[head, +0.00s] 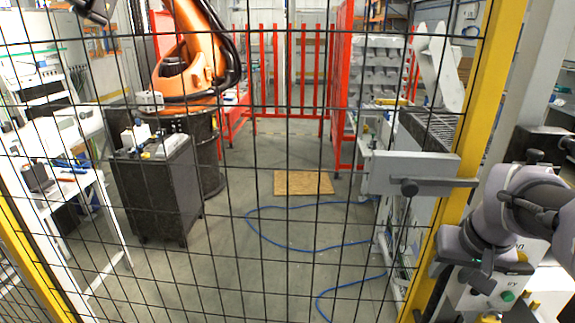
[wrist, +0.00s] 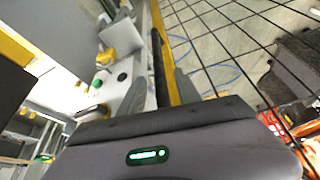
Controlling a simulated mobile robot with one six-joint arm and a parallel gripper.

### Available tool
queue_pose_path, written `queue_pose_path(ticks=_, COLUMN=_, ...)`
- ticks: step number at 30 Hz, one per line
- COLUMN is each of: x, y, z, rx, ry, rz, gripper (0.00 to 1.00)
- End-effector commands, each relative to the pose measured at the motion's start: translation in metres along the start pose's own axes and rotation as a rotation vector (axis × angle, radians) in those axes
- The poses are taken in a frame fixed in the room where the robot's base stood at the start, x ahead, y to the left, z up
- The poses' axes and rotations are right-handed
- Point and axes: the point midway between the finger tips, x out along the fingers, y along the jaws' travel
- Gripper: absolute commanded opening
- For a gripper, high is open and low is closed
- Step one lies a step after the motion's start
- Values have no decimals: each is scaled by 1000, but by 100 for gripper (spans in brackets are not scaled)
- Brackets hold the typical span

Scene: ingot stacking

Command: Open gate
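The gate (head: 300,180) is a black wire mesh panel across the head view, and it looks closed. A grey latch box (head: 400,172) with a dark knob (head: 409,187) and a bar reaching right sits by the yellow post (head: 478,110). My gripper (head: 447,250) is at the lower right, below the latch and close to the post. The wrist view shows the mesh (wrist: 235,50) at the right and the yellow post (wrist: 170,55) near the middle.
A control box with a green button (head: 507,296) is right beside my gripper; the green button also shows in the wrist view (wrist: 97,83). Behind the mesh are an orange robot arm (head: 190,60), a black cabinet (head: 160,190), red fencing (head: 290,75) and a blue hose (head: 270,235) on the floor.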

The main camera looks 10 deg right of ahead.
Motion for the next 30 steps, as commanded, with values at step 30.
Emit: queue_pose_path(ticks=30, x=47, y=0, z=0, rx=0, ry=0, rz=0, gripper=0)
